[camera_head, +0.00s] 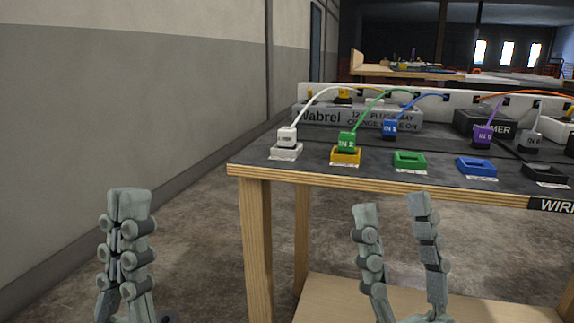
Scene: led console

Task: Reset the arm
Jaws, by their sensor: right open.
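My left gripper (130,197) is at the lower left, in front of the wall and left of the table, upright. Its fingers are together with nothing seen between them. My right gripper (392,203) is in front of the table's front edge, below the tabletop. Its two fingers are spread apart and empty. Both grippers are clear of the plugs on the table (330,173).
A white plug (287,136) stands at the white socket, a green plug (347,142) at the yellow socket (345,158). The green socket (409,160) and blue socket (476,167) look empty. Blue (390,128) and purple (484,135) plugs stand behind. A wall (130,110) runs along the left.

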